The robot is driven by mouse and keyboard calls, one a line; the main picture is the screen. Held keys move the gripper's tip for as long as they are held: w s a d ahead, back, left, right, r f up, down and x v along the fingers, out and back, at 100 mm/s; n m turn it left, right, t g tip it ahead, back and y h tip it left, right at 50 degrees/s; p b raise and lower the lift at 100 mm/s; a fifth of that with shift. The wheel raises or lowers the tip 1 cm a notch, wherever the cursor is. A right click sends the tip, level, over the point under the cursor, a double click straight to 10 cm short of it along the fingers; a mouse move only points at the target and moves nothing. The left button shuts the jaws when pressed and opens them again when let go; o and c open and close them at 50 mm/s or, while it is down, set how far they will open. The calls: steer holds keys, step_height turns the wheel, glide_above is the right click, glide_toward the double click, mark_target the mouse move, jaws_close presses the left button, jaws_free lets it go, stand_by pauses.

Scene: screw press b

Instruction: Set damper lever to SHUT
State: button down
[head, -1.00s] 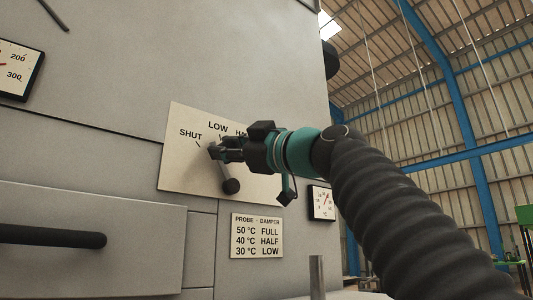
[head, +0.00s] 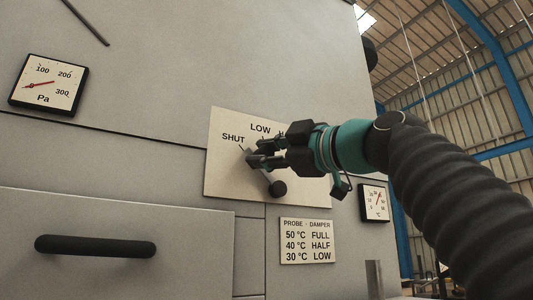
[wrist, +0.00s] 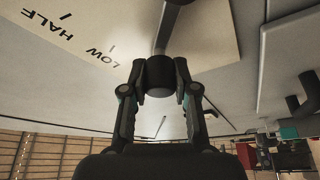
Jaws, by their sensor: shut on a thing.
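The damper lever (head: 266,175) is on a pale plate (head: 225,180) marked SHUT, LOW and a partly covered HALF. Its rod runs from a dark round hub (head: 278,188) up and left, and its end lies close to the SHUT tick, seemingly in line with it. My gripper (head: 254,160) is at that end. In the wrist view my gripper (wrist: 160,82) is shut around the lever's dark knob (wrist: 161,74), with the rod (wrist: 163,38) leading to the hub. LOW and HALF appear upside down there; the SHUT mark is out of sight.
A Pa gauge (head: 48,86) is at upper left and a dark bar handle (head: 95,246) at lower left. A probe and damper card (head: 307,242) and a small temperature gauge (head: 374,204) are below and right of the plate. A grey post (head: 374,280) stands at the bottom.

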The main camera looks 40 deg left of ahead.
steer(key=c, duration=0.9)
jaws_free()
steer(key=shift+a+f, duration=0.1)
steer(key=shift+v, duration=0.9)
steer(key=v, duration=1)
